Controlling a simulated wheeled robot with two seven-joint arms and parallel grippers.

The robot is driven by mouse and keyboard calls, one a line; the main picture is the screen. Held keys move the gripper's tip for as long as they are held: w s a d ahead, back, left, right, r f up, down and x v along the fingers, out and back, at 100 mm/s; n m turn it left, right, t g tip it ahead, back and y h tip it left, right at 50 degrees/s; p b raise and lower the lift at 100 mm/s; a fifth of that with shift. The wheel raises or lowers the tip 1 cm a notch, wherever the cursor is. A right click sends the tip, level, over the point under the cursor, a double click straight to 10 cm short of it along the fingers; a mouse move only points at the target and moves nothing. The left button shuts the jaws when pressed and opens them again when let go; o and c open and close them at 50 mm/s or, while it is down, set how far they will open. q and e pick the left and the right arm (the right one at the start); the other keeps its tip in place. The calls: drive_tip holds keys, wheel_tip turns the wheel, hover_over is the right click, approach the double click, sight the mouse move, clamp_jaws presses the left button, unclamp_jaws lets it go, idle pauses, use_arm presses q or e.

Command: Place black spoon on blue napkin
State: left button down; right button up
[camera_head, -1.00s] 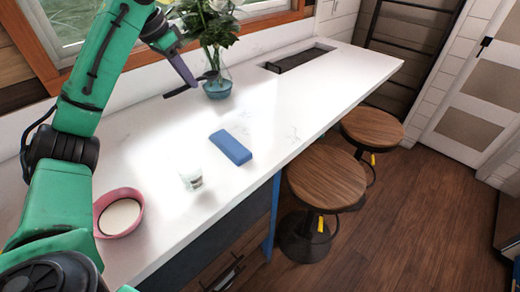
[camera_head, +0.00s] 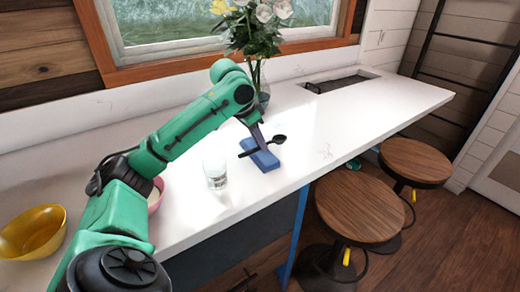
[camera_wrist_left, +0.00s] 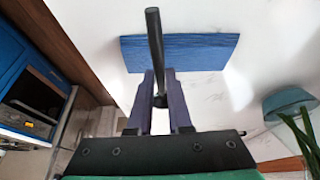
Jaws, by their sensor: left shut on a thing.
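The black spoon (camera_head: 279,139) is held in my left gripper (camera_head: 258,143), with its bowl out to the right in the head view. The blue napkin (camera_head: 267,162) is a folded block on the white counter, just below the spoon. In the left wrist view the spoon's dark handle (camera_wrist_left: 154,40) rises between the closed fingers (camera_wrist_left: 160,88) and crosses in front of the napkin (camera_wrist_left: 205,52). I cannot tell whether the spoon touches the napkin. My right gripper is not in view.
A clear glass (camera_head: 216,175) stands left of the napkin. A vase of flowers (camera_head: 262,86) stands behind the gripper. A pink bowl (camera_head: 155,203) is partly hidden by my arm, and a yellow bowl (camera_head: 33,235) is at the left. The counter (camera_head: 370,112) is clear to the right.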

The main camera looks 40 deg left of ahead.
use_arm(q)
wheel_tip(320, 180, down, 2)
drive_tip(key=shift+w+a, duration=0.1)
drive_tip(key=shift+f, duration=0.1)
drive_tip(key=c, duration=0.8)
unclamp_jaws()
drive_tip(key=shift+c, duration=0.2)
drive_tip(key=shift+r, duration=0.3)
drive_tip(key=v, duration=1.1)
drive_tip(key=shift+r, duration=0.35)
